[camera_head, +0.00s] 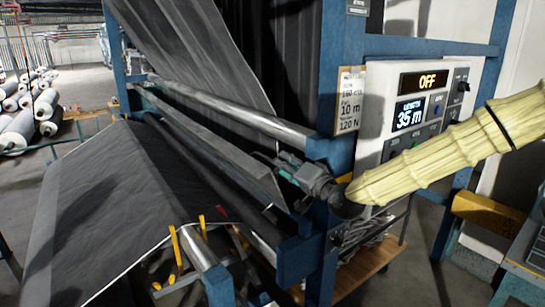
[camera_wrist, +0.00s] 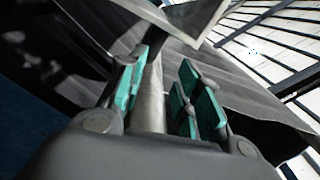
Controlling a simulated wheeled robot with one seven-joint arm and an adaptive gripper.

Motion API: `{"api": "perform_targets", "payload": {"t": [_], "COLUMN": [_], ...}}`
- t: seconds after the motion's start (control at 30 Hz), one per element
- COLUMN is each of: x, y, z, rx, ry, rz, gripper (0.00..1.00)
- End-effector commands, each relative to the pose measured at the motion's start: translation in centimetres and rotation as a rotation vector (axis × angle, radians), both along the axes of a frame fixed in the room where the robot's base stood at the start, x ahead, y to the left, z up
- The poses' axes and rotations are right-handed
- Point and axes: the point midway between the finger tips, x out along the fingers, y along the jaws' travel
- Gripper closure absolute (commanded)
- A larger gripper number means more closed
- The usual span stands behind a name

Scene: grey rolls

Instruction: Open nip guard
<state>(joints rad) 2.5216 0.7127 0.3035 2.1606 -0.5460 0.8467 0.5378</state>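The nip guard appears to be the long grey angled metal plate (camera_head: 222,143) running between the rollers in the head view. Its near end lies by the right-hand blue frame post. My gripper (camera_head: 284,166) is at that near end, at the end of my sleeved arm. In the wrist view, the teal finger pads of my gripper (camera_wrist: 163,92) are spread apart. A grey bar or plate edge (camera_wrist: 151,92) runs between them, closer to the left pad; I cannot tell whether it touches. A bent metal plate end (camera_wrist: 185,18) shows just beyond the fingertips.
A control panel (camera_head: 418,105) reading OFF and 35 m is behind my arm. A steel roller (camera_head: 235,118) lies above the plate. Dark web material (camera_head: 125,195) slopes at the left. Yellow-tipped parts (camera_head: 178,250) stand at the front. White rolls (camera_head: 25,110) are stacked far left.

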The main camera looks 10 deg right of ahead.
Motion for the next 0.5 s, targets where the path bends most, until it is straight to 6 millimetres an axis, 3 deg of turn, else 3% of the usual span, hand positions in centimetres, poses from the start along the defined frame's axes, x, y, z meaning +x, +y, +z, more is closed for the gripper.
{"api": "perform_targets", "payload": {"t": [0.2,0.5], "x": [3.5,5.9], "y": [1.4,2.5], "z": [-0.5,-0.3], "rx": [-0.003,-0.002], "ry": [0.009,0.005], "rz": [0.003,0.003], "gripper": [0.66,0.66]}}
